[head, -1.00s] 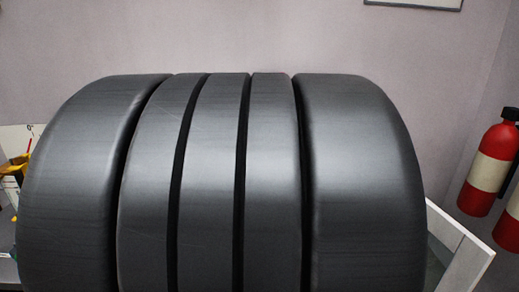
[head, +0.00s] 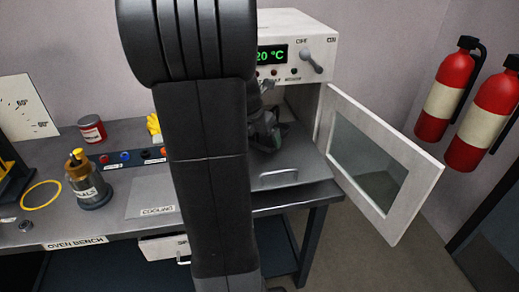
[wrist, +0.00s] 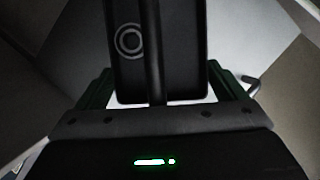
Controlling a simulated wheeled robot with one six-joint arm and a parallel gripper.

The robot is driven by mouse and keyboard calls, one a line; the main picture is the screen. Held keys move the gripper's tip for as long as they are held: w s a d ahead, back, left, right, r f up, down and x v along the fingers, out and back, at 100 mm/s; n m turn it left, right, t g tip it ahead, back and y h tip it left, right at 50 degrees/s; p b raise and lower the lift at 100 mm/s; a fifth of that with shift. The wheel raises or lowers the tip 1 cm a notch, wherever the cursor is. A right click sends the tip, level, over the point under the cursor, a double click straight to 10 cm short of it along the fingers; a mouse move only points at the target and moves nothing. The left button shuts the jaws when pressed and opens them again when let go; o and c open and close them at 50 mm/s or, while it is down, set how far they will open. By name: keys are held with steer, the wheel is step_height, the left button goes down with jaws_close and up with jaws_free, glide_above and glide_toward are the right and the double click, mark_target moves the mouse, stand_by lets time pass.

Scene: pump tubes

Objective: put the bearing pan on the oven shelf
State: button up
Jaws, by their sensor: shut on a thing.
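The oven (head: 298,42) stands open on the bench, its display reading 20 °C. A grey plate with a bar handle (head: 310,165), seemingly the oven shelf, sticks out of its front. My gripper (head: 266,132) is at the oven opening, above the shelf, partly hidden by my arm. In the wrist view, my gripper (wrist: 160,92) is shut on a dark, box-like thing bearing a pale ring, seemingly the bearing pan (wrist: 185,50). I cannot make the pan out in the head view. The shelf's handle seems to show at the right of the wrist view.
The open oven door (head: 420,185) juts out to the right. A cooling plate (head: 150,200), a labelled pot (head: 90,188) and a red tin (head: 92,128) are on the bench left of my arm. Fire extinguishers (head: 450,90) hang on the right wall.

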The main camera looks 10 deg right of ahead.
mark_target(260, 158)
step_height(260, 158, down, 5)
steer(key=shift+r+b, duration=0.1)
steer(key=shift+b, duration=0.5)
steer(key=shift+w+f, duration=0.25)
steer(key=shift+f, duration=0.1)
steer(key=o, duration=0.9)
steer(key=p+v, duration=0.2)
steer(key=v, duration=1)
steer(key=shift+s, duration=0.1)
